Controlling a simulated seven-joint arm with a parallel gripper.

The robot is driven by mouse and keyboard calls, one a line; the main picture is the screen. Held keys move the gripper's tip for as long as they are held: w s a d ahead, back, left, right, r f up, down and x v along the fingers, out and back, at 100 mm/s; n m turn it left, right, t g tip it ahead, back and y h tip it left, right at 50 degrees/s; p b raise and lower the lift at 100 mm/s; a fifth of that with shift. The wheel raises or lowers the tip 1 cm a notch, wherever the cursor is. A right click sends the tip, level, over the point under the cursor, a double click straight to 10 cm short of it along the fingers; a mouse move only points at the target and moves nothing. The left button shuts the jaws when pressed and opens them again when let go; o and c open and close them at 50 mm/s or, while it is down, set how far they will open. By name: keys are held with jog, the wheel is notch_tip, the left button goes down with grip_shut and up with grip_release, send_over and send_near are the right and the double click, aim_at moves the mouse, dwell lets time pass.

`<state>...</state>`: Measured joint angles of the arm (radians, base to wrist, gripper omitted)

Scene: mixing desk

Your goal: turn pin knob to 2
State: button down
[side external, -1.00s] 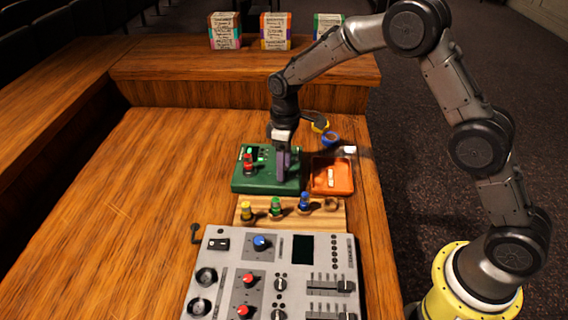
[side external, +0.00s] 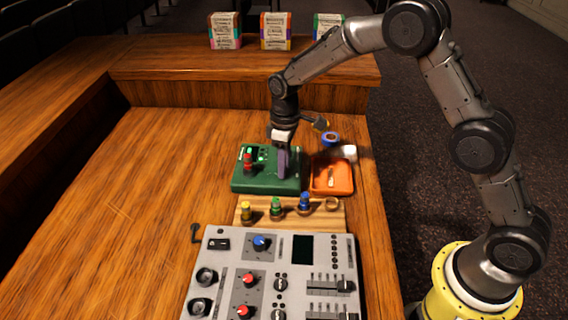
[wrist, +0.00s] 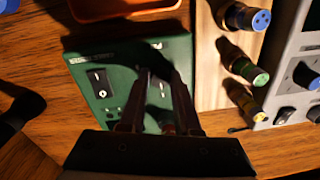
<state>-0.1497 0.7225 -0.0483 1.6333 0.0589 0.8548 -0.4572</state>
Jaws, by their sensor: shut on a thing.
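The green box (side external: 245,183) stands on the desk behind the mixer, with small red and green parts on its left side. In the wrist view the green box (wrist: 88,62) shows a switch panel on its left and white marks. My gripper (side external: 283,176) is lowered onto the right part of this box. In the wrist view my gripper's two dark fingers (wrist: 160,78) reach down to the box face, close together. They are shut on what I take to be the pin knob, which the fingers mostly hide. I cannot read its setting.
An orange tray (side external: 345,190) lies close right of the box. A wooden strip (side external: 338,222) with several coloured connectors is in front, then the grey mixer (side external: 222,262). The desk's left side is clear.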

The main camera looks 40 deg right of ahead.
jog(key=m, duration=0.5)
jog(key=shift+m, duration=0.3)
jog(key=m, duration=0.5)
jog(key=shift+a+m+t, duration=0.1)
jog(key=shift+m+t, duration=0.2)
dwell(0.4)
jog(key=c, duration=0.6)
grip_release()
jog(key=shift+r, duration=0.15)
jog(key=r, duration=1.3)
jog(key=shift+s+d+r, duration=0.2)
jog(key=shift+d+r, duration=0.1)
jog(key=shift+d, duration=0.05)
